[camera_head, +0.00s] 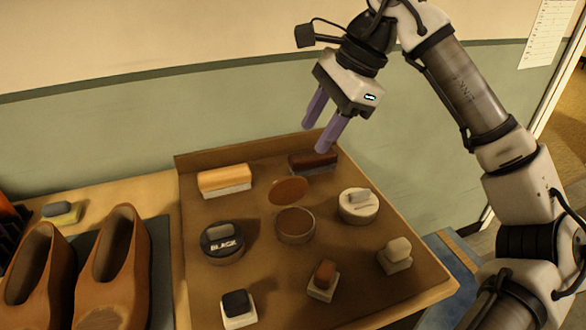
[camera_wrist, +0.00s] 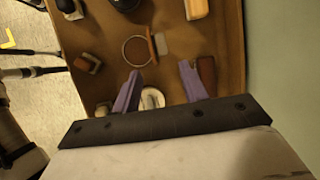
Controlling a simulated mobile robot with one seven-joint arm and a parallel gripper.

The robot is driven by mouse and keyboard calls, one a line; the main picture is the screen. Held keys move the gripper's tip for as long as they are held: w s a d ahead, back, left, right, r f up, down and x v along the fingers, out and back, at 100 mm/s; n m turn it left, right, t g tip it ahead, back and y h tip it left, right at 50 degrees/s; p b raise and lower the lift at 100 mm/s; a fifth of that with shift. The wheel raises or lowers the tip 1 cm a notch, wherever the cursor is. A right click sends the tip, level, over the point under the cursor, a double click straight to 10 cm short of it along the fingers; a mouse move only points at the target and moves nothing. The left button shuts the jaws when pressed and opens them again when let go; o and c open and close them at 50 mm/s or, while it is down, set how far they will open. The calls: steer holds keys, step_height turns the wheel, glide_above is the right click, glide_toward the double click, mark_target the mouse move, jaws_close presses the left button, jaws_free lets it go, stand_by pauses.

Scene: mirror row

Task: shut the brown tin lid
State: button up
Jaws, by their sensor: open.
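The brown tin (camera_head: 295,226) sits near the middle of the wooden tray (camera_head: 270,262), its round brown top side showing. Its brown lid (camera_head: 289,190) stands raised at the tin's far edge, open. In the wrist view the tin (camera_wrist: 136,51) shows as a pale-rimmed ring, with the lid (camera_wrist: 151,45) seen nearly edge-on beside it. My gripper (camera_head: 316,135) is open and empty, its purple fingers pointing down above the tray's back edge, behind and above the lid. In the wrist view the gripper's fingers (camera_wrist: 160,72) are spread apart and touch neither tin nor lid.
A black tin (camera_head: 222,243) and a white tin (camera_head: 358,206) flank the brown one. A yellow-topped brush (camera_head: 225,181) and a dark red brush (camera_head: 313,163) lie along the back. Several small blocks stand in front. Brown shoes (camera_head: 112,270) stand left; the green wall (camera_head: 130,130) rises behind.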

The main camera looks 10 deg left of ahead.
mark_target(286, 186)
steer(key=x, duration=1.1)
steer(key=shift+p, duration=0.35)
jaws_close()
